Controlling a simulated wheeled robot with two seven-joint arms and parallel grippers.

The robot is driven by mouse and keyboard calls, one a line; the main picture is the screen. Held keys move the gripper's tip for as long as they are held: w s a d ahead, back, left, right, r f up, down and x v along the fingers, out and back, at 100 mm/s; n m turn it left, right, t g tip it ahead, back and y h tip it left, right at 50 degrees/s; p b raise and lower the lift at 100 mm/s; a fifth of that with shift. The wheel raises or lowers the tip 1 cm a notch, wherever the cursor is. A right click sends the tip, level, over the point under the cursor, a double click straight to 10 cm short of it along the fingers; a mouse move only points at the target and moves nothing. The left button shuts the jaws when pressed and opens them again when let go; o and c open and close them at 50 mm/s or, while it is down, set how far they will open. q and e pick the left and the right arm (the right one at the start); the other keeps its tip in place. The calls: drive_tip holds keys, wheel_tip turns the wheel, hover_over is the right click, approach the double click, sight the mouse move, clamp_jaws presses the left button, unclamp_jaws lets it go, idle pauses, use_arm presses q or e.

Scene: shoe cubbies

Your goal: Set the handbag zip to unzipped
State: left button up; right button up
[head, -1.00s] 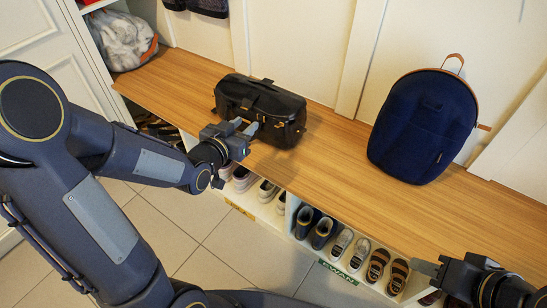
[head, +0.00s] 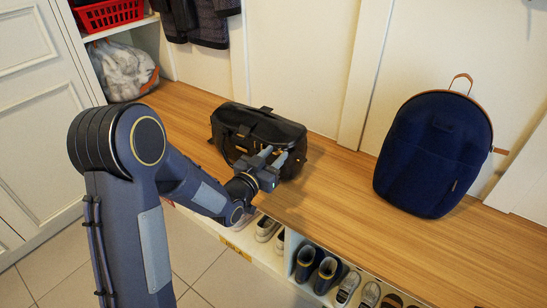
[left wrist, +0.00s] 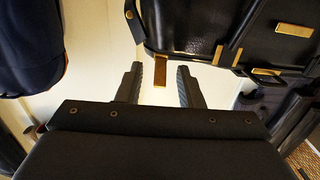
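The black handbag (head: 262,122) with gold fittings sits on the wooden bench in the head view. It fills the upper right of the left wrist view (left wrist: 215,22). A small brown tab (left wrist: 160,70) hangs at its edge there, between the fingertips as seen; whether it is the zip pull, and whether the zip is open, I cannot tell. My left gripper (head: 273,157) is at the bag's front right side. It also shows in the left wrist view (left wrist: 160,82), its two fingers apart with a clear gap. I cannot tell whether they touch the tab. My right gripper is out of view.
The navy backpack (head: 432,155) stands on the bench (head: 335,180) to the right, with free bench between it and the handbag. Shoes (head: 318,268) fill the cubbies below. A plastic bag (head: 123,70) and a red basket (head: 108,15) are at the back left.

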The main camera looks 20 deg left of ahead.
use_arm(q)
drive_tip(key=shift+c, duration=0.2)
clamp_jaws()
drive_tip(key=a, duration=0.1)
drive_tip(key=w+a, duration=0.1)
drive_tip(key=a, duration=0.1)
drive_tip(key=a+b, duration=0.1)
drive_tip(key=shift+w+a, duration=0.25)
drive_tip(key=shift+o, duration=0.2)
unclamp_jaws()
